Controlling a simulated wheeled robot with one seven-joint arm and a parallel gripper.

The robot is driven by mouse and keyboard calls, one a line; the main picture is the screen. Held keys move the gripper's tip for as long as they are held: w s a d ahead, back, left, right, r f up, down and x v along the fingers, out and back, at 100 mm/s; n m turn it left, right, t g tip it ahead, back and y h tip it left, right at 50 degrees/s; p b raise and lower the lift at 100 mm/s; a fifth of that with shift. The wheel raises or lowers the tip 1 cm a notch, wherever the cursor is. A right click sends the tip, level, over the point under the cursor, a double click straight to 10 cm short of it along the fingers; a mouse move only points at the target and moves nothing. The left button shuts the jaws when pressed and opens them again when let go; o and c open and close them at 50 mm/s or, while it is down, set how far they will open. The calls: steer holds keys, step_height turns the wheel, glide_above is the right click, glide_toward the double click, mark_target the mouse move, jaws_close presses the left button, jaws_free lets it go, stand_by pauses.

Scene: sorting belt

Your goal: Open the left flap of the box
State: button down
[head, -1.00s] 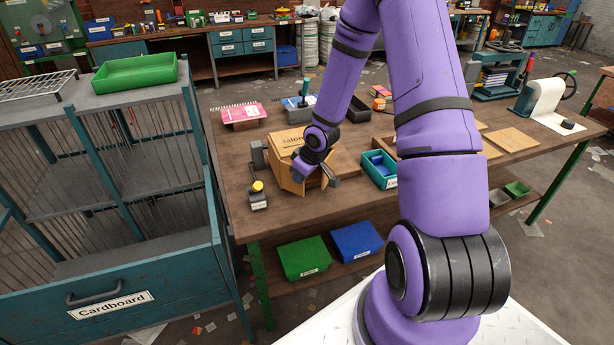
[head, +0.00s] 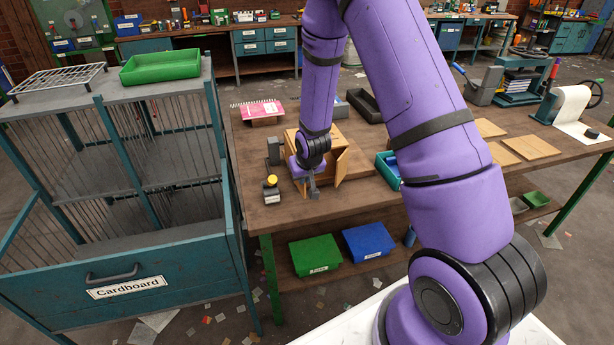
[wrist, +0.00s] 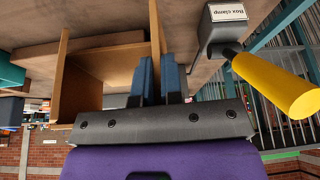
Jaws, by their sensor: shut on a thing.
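The cardboard box (head: 341,133) stands on the workbench, mostly behind my arm in the head view. Its right flap (head: 342,167) stands swung out toward the front. My gripper (wrist: 156,78) is at the box's open front, with its two blue-grey fingers on either side of the left flap (wrist: 155,42) and shut on it. The wrist view is upside down, so the right flap (wrist: 76,75) shows at left there, apart from my fingers.
A box clamp with a yellow knob (head: 271,181) stands just left of the box; its yellow handle (wrist: 275,84) is close to my gripper. A teal bin (head: 388,168) is to the right. The Cardboard cage (head: 170,274) stands left of the workbench (head: 375,200).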

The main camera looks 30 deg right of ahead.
steer(key=shift+a+m, duration=0.2)
steer(key=shift+m, duration=0.2)
steer(key=c, duration=1.2)
jaws_free()
steer(key=shift+c, duration=0.2)
steer(key=v, duration=1)
steer(key=shift+r, duration=0.4)
steer(key=shift+a+r, duration=0.1)
